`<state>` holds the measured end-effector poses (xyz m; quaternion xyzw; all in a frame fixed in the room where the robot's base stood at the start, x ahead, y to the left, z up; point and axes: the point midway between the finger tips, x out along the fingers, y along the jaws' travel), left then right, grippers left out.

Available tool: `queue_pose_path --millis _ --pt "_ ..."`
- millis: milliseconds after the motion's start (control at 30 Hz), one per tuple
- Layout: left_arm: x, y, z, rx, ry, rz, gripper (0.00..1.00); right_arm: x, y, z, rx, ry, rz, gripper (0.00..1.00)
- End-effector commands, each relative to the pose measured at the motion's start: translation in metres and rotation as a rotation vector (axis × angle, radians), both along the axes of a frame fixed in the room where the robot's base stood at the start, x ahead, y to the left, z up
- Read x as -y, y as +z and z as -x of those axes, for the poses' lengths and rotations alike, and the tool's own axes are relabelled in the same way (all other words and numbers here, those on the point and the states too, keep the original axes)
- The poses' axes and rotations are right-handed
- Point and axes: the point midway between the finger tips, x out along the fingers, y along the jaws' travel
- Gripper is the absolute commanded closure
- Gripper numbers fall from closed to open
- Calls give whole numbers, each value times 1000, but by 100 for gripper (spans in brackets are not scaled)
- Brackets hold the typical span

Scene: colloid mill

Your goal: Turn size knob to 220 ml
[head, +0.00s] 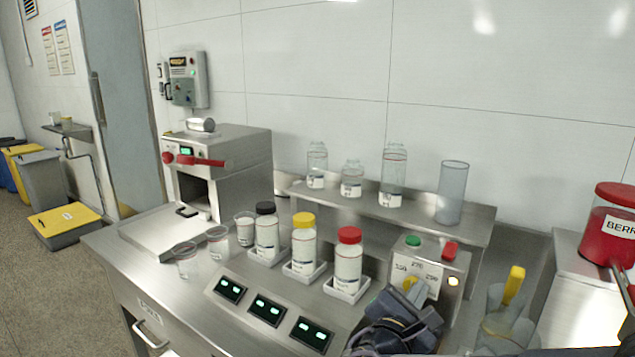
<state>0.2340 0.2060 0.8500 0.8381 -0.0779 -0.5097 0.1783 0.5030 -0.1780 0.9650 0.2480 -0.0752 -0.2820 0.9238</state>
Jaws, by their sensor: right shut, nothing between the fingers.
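The size control box (444,262) stands at the right of the steel bench. Its front has a white dial plate (427,271) with small number labels around the dial, too small to read surely. A yellow knob (409,284) shows low on this plate, partly hidden behind my right gripper. Its pointing direction cannot be made out. My right gripper (413,297) is dark, shut and empty, right in front of the knob; whether it touches the knob cannot be told. My left gripper is not in view.
A green button (413,241) and a red switch (450,250) top the box; a lamp (453,281) glows on its front. Capped bottles (348,262) stand left of it, a clear jug (507,315) right. Three displays (267,309) line the front. Glass jars (393,177) stand on the shelf behind.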

Motion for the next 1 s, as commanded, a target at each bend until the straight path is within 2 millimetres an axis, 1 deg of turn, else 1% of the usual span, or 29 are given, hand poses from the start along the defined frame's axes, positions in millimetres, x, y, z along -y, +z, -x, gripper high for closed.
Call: queue_pose_path --millis 100,300,400,667,767,833,867,1000 --pt "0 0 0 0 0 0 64 -9 0 13 0 3 1 100" --pt "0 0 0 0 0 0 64 -19 0 29 -1 0 1 100" --pt "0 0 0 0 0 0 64 -21 0 33 0 0 1 100" --pt "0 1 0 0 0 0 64 -21 1 33 0 -2 2 100" --pt "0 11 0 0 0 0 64 -21 11 33 1 -2 1 100" --pt "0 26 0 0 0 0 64 -21 27 33 1 -2 1 100" --pt "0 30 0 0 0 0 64 -21 30 33 0 -2 2 100" --pt "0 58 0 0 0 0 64 -21 58 33 0 -2 2 100"
